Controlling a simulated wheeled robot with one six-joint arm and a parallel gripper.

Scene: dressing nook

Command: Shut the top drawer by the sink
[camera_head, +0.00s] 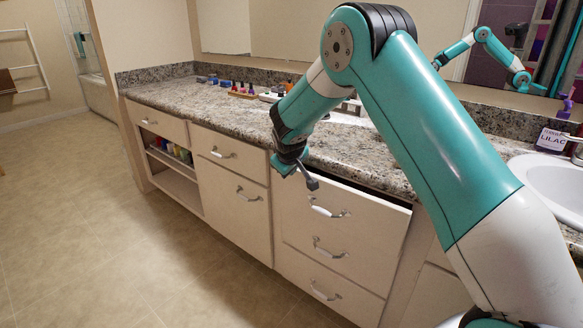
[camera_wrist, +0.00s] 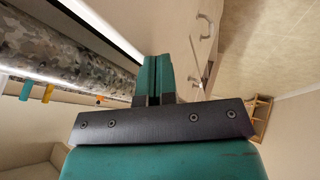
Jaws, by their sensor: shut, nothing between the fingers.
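The top drawer (camera_head: 365,218) beside the sink has a cream front with a silver bar handle (camera_head: 328,211). It stands a little way out, with a dark gap between its top edge and the counter. The sink (camera_head: 553,185) is a white basin at the right edge. My gripper (camera_head: 308,181) is shut and empty, near the upper left corner of this drawer front. I cannot tell whether it touches the front. In the wrist view, my shut fingers (camera_wrist: 154,78) show in the middle, with cabinet handles (camera_wrist: 205,22) to their right.
The granite counter (camera_head: 235,105) runs above the drawers, with small coloured bottles (camera_head: 240,88) on it. A lilac-labelled box (camera_head: 551,140) stands by the sink. Two lower drawers look shut. An open shelf niche (camera_head: 170,165) lies further left. The floor (camera_head: 100,230) in front is clear.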

